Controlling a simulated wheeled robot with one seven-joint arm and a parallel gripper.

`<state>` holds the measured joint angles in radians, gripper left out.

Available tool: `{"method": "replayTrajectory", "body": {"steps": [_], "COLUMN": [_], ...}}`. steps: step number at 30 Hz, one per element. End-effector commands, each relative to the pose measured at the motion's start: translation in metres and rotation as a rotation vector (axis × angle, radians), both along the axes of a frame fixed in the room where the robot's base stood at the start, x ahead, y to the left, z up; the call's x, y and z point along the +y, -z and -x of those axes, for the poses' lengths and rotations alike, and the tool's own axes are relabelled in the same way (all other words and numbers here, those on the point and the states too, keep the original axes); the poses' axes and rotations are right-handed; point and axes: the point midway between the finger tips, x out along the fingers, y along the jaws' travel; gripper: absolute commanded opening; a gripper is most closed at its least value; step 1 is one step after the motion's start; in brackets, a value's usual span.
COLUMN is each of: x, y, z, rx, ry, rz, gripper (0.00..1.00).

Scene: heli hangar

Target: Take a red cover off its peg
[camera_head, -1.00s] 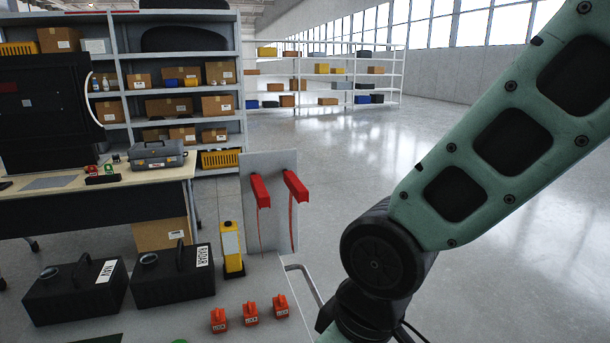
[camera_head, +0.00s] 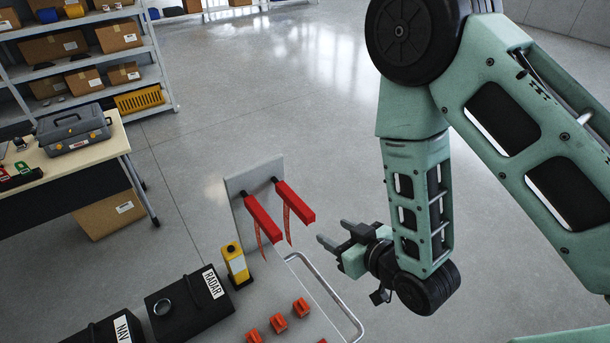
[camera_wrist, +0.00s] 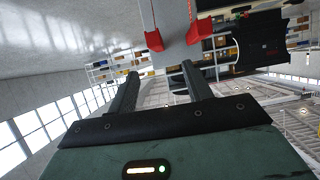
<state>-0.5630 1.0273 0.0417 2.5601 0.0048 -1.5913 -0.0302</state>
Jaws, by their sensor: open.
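Two red covers hang on pegs on an upright grey panel (camera_head: 240,183), each with a red strap hanging down. The left cover (camera_head: 262,219) and the right cover (camera_head: 294,202) stick out from the panel toward the cart's front. My gripper (camera_head: 332,246) is open and empty, just right of the right cover and apart from it. In the wrist view the gripper (camera_wrist: 160,72) has its fingers spread, with a red cover (camera_wrist: 153,41) and another red cover (camera_wrist: 199,31) beyond the fingertips near the top.
A yellow device (camera_head: 236,264) stands left of the covers. Black cases marked RADAR (camera_head: 188,307) and NAV (camera_head: 112,330) sit at the front left. Several small orange-red blocks (camera_head: 278,323) lie in front. A metal rail (camera_head: 330,296) edges the cart.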

Motion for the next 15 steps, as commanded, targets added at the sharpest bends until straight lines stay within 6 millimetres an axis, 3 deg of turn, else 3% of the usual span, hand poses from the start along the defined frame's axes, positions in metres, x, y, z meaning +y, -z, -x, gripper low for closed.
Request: {"method": "replayTrajectory", "body": {"steps": [3, 15], "x": [-0.001, 0.015], "y": [-0.005, 0.012], "z": [0.0, -0.024], "rx": [-0.027, -0.034], "ry": [-0.003, -0.002], "rz": [-0.01, -0.015], "gripper": [0.5, 0.5]}}
